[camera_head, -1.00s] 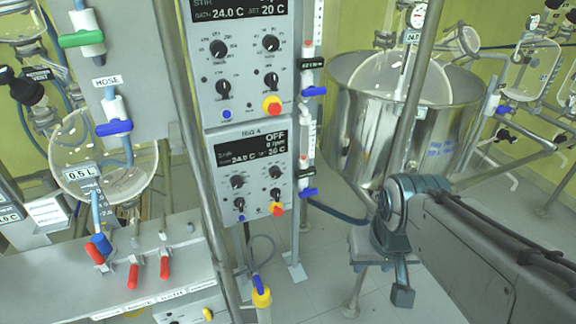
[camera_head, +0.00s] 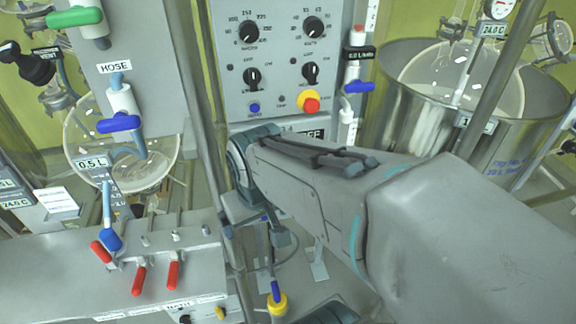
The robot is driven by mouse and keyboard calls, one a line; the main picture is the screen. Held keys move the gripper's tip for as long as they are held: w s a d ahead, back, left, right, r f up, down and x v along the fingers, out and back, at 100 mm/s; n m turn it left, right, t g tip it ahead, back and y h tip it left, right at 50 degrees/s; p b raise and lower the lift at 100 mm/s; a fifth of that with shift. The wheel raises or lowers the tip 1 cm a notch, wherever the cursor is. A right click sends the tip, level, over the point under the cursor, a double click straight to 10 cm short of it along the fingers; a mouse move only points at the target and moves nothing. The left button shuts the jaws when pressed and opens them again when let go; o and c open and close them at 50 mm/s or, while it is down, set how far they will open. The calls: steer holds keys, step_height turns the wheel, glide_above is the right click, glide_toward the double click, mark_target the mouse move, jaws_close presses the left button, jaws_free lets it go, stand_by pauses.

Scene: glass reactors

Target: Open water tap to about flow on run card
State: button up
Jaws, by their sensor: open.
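Several blue-handled taps are in view, and I cannot tell which is the water tap. One blue lever (camera_head: 119,123) sits on the white valve under the HOSE label. Another blue lever (camera_head: 359,86) is below a small display reading about 0.0 L/min, right of the control panel. My gripper (camera_head: 262,228) hangs below my wrist, under the panel and between the bench and the steel vessel. It is open and partly hidden, and it touches no tap that I can see. No readable run card shows.
The control panel (camera_head: 280,62) has black knobs and a red-yellow button. A metal post (camera_head: 222,130) stands left of my wrist. A steel vessel (camera_head: 425,120) stands right. A yellow fitting with a blue handle (camera_head: 277,300) is low down.

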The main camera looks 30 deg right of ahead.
steer(key=w+d+f+t+h+b, duration=0.1)
steer(key=w+d+f+t+b, duration=0.1)
steer(key=w+d+f+b, duration=0.7)
steer(key=w+d+f+t+h+b, duration=0.2)
steer(key=d+f+b, duration=0.1)
steer(key=d+f, duration=1.15)
steer(key=s+d+f+t+b, duration=0.1)
steer(key=d+f+t+b, duration=0.5)
steer(key=f, duration=0.5)
steer(key=s+d+m+t+h+b, duration=0.2)
steer(key=s+d+m+t+b, duration=0.15)
steer(key=s+d, duration=0.2)
steer(key=shift+t, duration=0.25)
steer(key=b+x, duration=0.2)
steer(key=x, duration=1.1)
steer(key=shift+w+d+r, duration=0.2)
steer(key=shift+w, duration=0.15)
steer(key=shift+b, duration=0.3)
steer(key=c, duration=1)
